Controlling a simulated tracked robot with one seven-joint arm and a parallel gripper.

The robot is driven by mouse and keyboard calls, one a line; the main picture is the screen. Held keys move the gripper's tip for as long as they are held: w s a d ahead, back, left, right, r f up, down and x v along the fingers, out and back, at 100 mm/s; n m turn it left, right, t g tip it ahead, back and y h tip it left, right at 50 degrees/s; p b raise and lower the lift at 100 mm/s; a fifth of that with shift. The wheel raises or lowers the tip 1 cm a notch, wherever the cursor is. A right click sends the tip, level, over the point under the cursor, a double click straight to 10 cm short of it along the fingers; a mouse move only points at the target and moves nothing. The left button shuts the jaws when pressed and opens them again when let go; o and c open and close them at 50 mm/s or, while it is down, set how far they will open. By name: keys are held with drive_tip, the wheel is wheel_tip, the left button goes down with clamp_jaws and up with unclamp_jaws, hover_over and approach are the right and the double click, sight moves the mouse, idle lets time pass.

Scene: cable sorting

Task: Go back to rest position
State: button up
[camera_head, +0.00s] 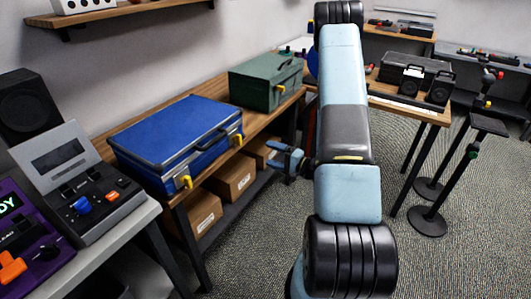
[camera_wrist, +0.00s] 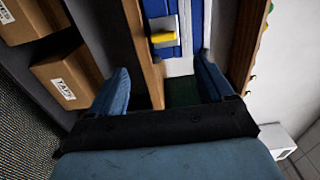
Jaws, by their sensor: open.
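My gripper (camera_head: 284,160) is at the end of my arm, in front of the wooden bench's edge and to the right of the blue case (camera_head: 172,125). In the wrist view my gripper (camera_wrist: 162,72) has its two blue fingers spread wide, with nothing held between them. Beyond the fingers, the wrist view shows part of the blue case with a yellow latch (camera_wrist: 164,37). In the head view the case is closed and lies on the bench. My arm hides part of the room's middle.
A closed green case (camera_head: 265,82) stands farther back on the wooden bench (camera_head: 225,88). Cardboard boxes (camera_head: 230,180) sit on the shelf below. A grey console (camera_head: 75,180) is at left. Round-based stands (camera_head: 428,221) are at right. Carpet between the tables is clear.

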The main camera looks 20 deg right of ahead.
drive_tip(key=shift+s+d, duration=0.1)
drive_tip(key=shift+s, duration=0.1)
idle(0.4)
drive_tip(key=s+a+r+n+g+y, duration=0.1)
drive_tip(key=s+a+r+n+g, duration=0.3)
drive_tip(key=r, duration=0.3)
drive_tip(key=s+a+r+n+g+y, duration=0.1)
drive_tip(key=s+a+r+n+g, duration=0.1)
drive_tip(key=s+a+r+g, duration=0.35)
drive_tip(key=s+a+r+n+g, duration=0.3)
drive_tip(key=a+r+g, duration=0.25)
drive_tip(key=r, duration=0.25)
drive_tip(key=s+d+r+t+h, duration=0.3)
drive_tip(key=s+r+h, duration=0.3)
drive_tip(key=r, duration=0.1)
drive_tip(key=s+d+r+n+t+h, duration=0.1)
drive_tip(key=s+d+r+t+h, duration=0.2)
drive_tip(key=s+r+h, duration=0.3)
drive_tip(key=shift+d+r+n+h, duration=0.15)
drive_tip(key=shift+r+n+h, duration=0.15)
drive_tip(key=shift+r, duration=0.15)
